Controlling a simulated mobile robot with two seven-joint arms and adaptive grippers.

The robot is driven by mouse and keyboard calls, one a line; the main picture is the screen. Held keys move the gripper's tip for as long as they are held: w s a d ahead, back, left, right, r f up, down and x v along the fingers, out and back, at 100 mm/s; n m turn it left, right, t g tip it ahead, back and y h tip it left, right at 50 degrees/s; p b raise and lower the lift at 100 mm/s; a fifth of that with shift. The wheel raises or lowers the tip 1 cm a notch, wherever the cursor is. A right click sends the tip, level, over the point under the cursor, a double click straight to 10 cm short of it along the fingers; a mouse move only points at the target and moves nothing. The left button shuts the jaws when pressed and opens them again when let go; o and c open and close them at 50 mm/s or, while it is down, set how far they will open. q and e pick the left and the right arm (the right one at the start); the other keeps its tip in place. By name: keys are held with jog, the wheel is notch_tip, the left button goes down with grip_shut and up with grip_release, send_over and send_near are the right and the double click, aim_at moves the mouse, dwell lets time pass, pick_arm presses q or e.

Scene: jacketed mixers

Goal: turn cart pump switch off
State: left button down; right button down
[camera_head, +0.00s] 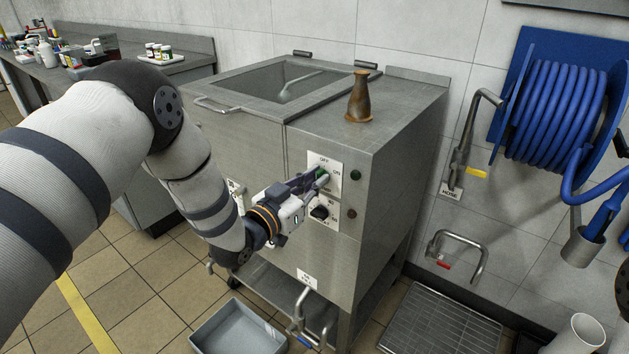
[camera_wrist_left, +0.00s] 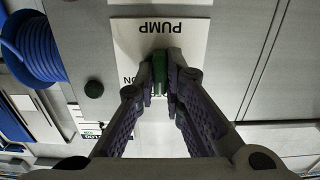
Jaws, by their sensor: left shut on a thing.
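The pump switch is a green knob (camera_head: 322,173) on a white plate on the front of the steel cart; the plate reads OFF at top and ON at right. My left gripper (camera_head: 318,180) reaches it from the left and is shut on it. In the left wrist view the plate (camera_wrist_left: 124,38) appears upside down with the word PUMP, and both fingers (camera_wrist_left: 161,80) sit on either side of the green knob (camera_wrist_left: 159,72). The fingers hide much of the knob, so I cannot tell its exact angle. My right gripper is not in view.
A black knob (camera_head: 319,212) sits just below on the cart, with a green lamp (camera_head: 356,175) to the right. A brown vase (camera_head: 359,98) stands on the cart top (camera_head: 400,100). A grey bin (camera_head: 236,328) is on the floor. A blue hose reel (camera_head: 560,95) hangs at right.

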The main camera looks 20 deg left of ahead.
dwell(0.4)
pick_arm(q)
jog(key=c, duration=1.7)
grip_release()
jog(key=shift+s, duration=0.15)
jog(key=v, duration=1.1)
jog(key=shift+s+a, duration=0.15)
jog(key=shift+s, duration=0.25)
